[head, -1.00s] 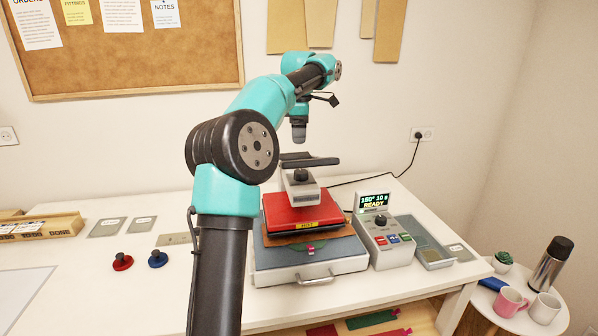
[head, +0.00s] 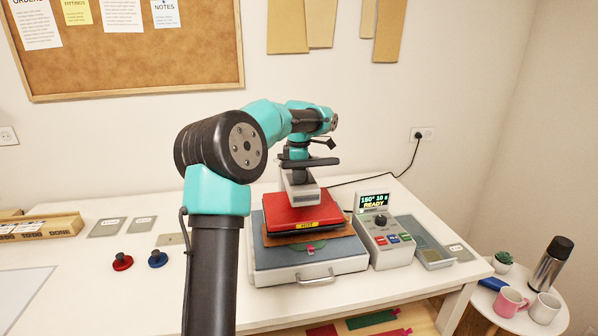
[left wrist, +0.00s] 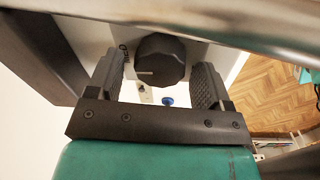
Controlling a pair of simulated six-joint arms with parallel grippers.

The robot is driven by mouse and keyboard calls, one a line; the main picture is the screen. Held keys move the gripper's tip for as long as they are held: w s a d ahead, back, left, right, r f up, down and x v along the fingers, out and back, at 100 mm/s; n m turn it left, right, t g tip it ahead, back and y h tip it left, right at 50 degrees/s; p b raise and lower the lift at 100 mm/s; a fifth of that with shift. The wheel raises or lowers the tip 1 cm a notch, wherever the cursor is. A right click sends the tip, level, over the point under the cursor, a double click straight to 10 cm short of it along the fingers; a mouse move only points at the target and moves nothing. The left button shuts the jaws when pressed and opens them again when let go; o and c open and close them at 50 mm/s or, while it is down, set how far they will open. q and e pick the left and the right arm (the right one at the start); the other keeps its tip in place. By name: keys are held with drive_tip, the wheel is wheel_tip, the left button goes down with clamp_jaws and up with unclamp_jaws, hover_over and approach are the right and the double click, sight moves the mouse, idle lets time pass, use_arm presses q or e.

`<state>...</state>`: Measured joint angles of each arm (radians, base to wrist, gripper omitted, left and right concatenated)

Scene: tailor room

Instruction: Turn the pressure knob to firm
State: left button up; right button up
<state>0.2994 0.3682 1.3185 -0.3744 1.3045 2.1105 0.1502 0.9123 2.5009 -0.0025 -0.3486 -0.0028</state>
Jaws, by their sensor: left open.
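The dark, ridged pressure knob (left wrist: 160,58) sits on the light top of the press head in the left wrist view. My left gripper (left wrist: 156,80) is open, with one finger on each side of the knob and gaps visible. In the head view my left gripper (head: 299,172) is down at the press head (head: 303,194) and hides the knob. My right gripper is not in view.
Red (head: 122,262) and blue (head: 157,259) knobbed discs lie left.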

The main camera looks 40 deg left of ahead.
use_arm(q)
drive_tip(key=shift+c, duration=0.4)
drive_tip(key=c, duration=0.8)
drive_tip(key=shift+w+a+m, duration=0.1)
drive_tip(key=shift+m, duration=2.1)
drive_tip(key=shift+c, duration=0.2)
drive_tip(key=o, duration=0.9)
drive_tip(key=shift+r, duration=0.15)
drive_tip(key=r, duration=1.1)
drive_tip(key=s+r, duration=0.1)
drive_tip(key=r, duration=0.5)
drive_tip(key=shift+d, duration=0.2)
